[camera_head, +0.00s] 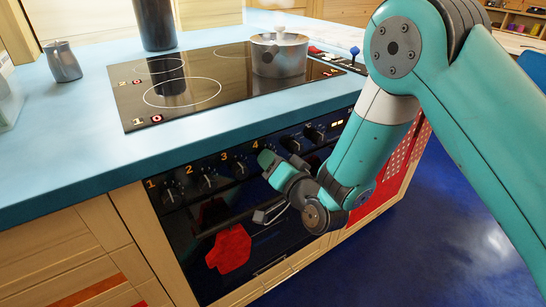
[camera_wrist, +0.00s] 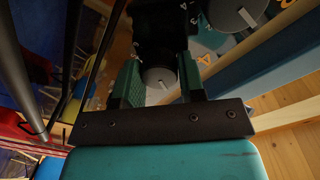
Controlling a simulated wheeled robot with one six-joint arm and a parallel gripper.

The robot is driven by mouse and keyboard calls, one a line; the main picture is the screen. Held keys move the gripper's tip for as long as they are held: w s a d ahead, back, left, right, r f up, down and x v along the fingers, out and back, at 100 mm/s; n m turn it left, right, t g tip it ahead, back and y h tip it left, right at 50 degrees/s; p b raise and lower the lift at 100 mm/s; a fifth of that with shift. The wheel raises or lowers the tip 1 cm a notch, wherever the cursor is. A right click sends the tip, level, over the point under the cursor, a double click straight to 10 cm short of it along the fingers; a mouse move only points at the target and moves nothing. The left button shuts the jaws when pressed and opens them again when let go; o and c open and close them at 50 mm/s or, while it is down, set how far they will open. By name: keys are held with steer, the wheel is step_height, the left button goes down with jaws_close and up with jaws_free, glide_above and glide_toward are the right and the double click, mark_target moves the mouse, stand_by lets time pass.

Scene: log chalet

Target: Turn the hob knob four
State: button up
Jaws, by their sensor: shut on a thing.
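The black hob knobs sit in a row on the dark oven front under numbers. In the head view I see knob one (camera_head: 170,193), knob two (camera_head: 206,179) and knob three (camera_head: 239,167). My gripper (camera_head: 268,160) is at the panel under the figure 4 and hides knob four there. In the wrist view, the round grey face of knob four (camera_wrist: 160,78) shows between the two green fingers of my gripper (camera_wrist: 159,84), which are shut on it. A neighbouring knob (camera_wrist: 237,12) shows at the upper right of that view.
Further knobs (camera_head: 316,133) lie right of my gripper. A red cloth-like item (camera_head: 229,248) hangs on the oven front below. A metal pot (camera_head: 278,54) stands on the black hob (camera_head: 225,72). A grey jug (camera_head: 63,62) stands on the blue worktop. Blue floor (camera_head: 425,240) is clear at right.

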steer(key=n+p, duration=0.2)
steer(key=n, duration=0.4)
steer(key=shift+d+f, duration=0.1)
steer(key=shift+n, duration=0.3)
stand_by(0.3)
steer(key=o, duration=0.9)
